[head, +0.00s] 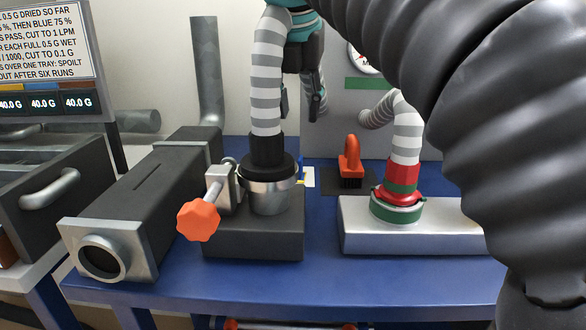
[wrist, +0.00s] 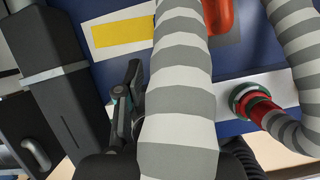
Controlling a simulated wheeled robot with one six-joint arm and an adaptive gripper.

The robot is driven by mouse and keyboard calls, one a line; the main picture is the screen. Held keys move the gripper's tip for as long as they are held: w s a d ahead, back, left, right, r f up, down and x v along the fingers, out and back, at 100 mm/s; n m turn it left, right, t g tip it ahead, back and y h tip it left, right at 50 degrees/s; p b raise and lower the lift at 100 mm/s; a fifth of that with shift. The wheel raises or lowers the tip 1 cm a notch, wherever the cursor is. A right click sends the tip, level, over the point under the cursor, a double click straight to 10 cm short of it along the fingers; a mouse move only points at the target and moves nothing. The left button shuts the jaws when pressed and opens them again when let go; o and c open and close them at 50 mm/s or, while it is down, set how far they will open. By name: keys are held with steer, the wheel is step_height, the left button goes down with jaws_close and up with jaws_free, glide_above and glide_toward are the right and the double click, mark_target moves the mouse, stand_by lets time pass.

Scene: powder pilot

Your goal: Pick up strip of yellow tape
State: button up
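The strip of yellow tape (wrist: 120,35) lies flat on a white card (wrist: 100,53) in the wrist view. In the head view only a sliver of yellow (head: 301,182) shows beside the dark hose fitting, at the edge of the white card (head: 310,177). My gripper (head: 301,106) is above the blue bench, behind the upright striped hose, fingers pointing down and apart, with nothing seen between them. In the wrist view a dark finger (wrist: 132,85) shows left of the striped hose, which hides part of the gripper.
The striped hose (head: 267,80) rises from a dark block in front of my gripper. An orange-handled brush (head: 349,163) stands on a dark mat right of the card. Another striped hose (head: 404,145) joins a silver block. A black box (head: 150,190) is left.

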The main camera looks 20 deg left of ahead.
mark_target(300, 159)
steer(key=shift+n, duration=0.7)
steer(key=b+x, duration=0.1)
steer(key=x, duration=0.5)
steer(key=a+b+x, duration=0.1)
steer(key=x, duration=0.2)
steer(key=shift+b, duration=0.3)
steer(key=shift+w+d+b+x, duration=0.15)
steer(key=shift+b+x, duration=0.2)
steer(key=shift+x, duration=0.95)
steer(key=shift+w+d+b+x, duration=0.15)
steer(key=shift+b+x, duration=0.2)
steer(key=shift+x, duration=0.95)
steer(key=shift+r, duration=0.15)
jaws_close()
